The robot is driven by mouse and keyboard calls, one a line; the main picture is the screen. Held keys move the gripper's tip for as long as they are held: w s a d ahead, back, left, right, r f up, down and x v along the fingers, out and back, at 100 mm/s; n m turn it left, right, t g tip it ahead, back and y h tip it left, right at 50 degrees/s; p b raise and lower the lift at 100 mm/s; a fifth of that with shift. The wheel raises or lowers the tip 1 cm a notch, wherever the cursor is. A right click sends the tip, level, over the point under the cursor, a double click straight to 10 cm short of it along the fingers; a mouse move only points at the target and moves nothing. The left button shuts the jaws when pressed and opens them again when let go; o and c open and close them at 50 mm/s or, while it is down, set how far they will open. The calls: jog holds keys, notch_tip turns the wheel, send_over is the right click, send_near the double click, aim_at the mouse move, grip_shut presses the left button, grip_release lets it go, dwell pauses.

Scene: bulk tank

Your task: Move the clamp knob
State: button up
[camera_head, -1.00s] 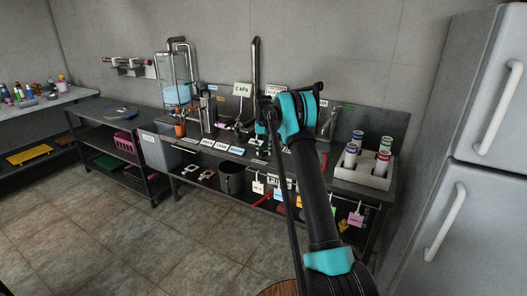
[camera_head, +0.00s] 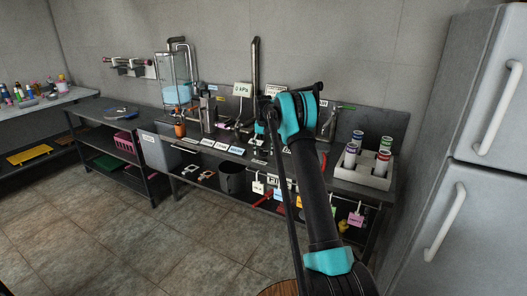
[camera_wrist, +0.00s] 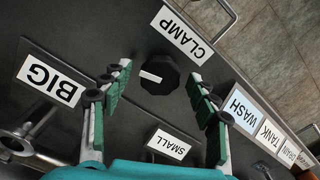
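The clamp knob (camera_wrist: 160,75) is a black lobed knob with a white bar mark across its top. It shows in the wrist view next to a white label (camera_wrist: 181,35) reading CLAMP. My gripper (camera_wrist: 167,85) is open, with its green-padded fingers on either side of the knob and visible gaps between them and it. I cannot tell the height of the fingertips over the knob. In the head view my arm (camera_head: 310,180) reaches over the workbench (camera_head: 350,190) and hides the knob and my fingertips.
BIG (camera_wrist: 50,83) and SMALL (camera_wrist: 169,144) labels lie near the knob. A metal fitting (camera_wrist: 20,138) is at the lower left in the wrist view. WASH (camera_wrist: 238,109) and TANK labels run along the edge. A rack of canisters (camera_head: 362,175) stands right of my arm, by the fridge (camera_head: 490,120).

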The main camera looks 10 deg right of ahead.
aim_at(263, 151)
notch_tip(263, 151, up, 12)
dwell(0.6)
jog(key=shift+s, duration=0.1)
jog(key=s+d+r+t, duration=0.1)
jog(key=s+d+r, duration=0.1)
jog(key=s, duration=1)
jog(key=s+f+t, duration=0.1)
jog(key=s+f, duration=0.3)
jog(key=s, duration=1)
jog(key=s+d+f+n+t, duration=0.1)
jog(key=s+f, duration=0.4)
jog(key=s, duration=1)
jog(key=s+d+f+n+t, duration=0.1)
jog(key=s+f, duration=0.4)
jog(key=s, duration=0.9)
jog(key=shift+s, duration=0.35)
